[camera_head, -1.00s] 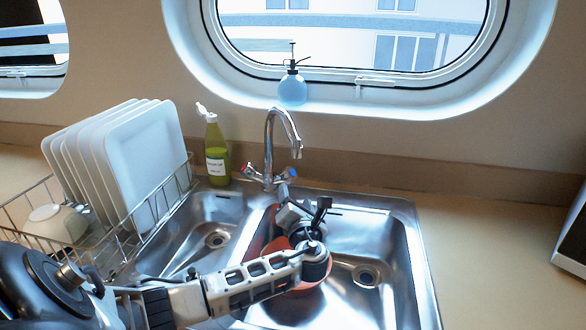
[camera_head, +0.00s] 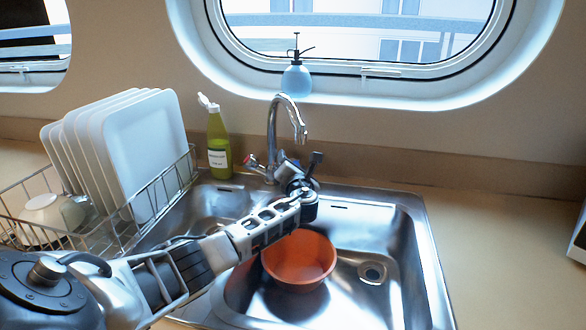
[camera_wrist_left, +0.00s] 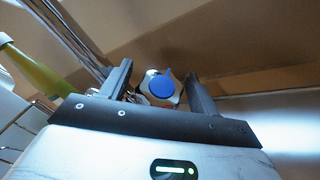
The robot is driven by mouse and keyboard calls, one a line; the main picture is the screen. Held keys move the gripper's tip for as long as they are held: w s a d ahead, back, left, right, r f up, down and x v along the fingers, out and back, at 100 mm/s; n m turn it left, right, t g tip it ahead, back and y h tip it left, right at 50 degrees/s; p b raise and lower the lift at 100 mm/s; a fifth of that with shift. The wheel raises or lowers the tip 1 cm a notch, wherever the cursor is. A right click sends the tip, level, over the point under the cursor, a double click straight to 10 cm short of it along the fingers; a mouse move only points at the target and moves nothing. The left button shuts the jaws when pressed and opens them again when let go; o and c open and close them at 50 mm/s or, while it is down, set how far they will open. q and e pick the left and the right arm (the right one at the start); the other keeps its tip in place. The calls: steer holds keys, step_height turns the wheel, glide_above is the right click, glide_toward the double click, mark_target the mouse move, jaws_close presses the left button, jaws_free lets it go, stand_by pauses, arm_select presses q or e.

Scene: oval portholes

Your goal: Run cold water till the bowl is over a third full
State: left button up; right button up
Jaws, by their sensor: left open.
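The orange bowl (camera_head: 318,250) sits upright in the right basin below the tap, its near-left rim partly covered by my left arm. I see no water stream from the chrome tap (camera_head: 271,125). The red-marked knob (camera_head: 250,160) is on the tap's left. The blue cold knob (camera_wrist_left: 161,86) shows in the left wrist view between the spread fingers of my left gripper (camera_wrist_left: 158,78). In the head view my left gripper (camera_head: 301,172) is at the tap's right side and largely hides that knob. Whether the fingers touch it, I cannot tell.
A wire rack (camera_head: 165,200) with several white plates (camera_head: 145,150) stands left of the sink. A green bottle (camera_head: 218,150) stands behind the left basin. A blue spray bottle (camera_head: 296,80) is on the window ledge. The counter right of the sink (camera_head: 480,230) is clear.

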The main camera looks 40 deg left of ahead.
arm_select(q)
steer(key=c, duration=1)
steer(key=shift+o, duration=0.2)
steer(key=shift+f+n+g+y+b, duration=0.25)
steer(key=shift+n+y+b, duration=0.25)
steer(key=shift+b, duration=0.35)
steer(key=shift+r, duration=0.2)
steer(key=shift+s+r, duration=0.1)
steer(key=o, duration=1)
steer(key=shift+c, duration=0.2)
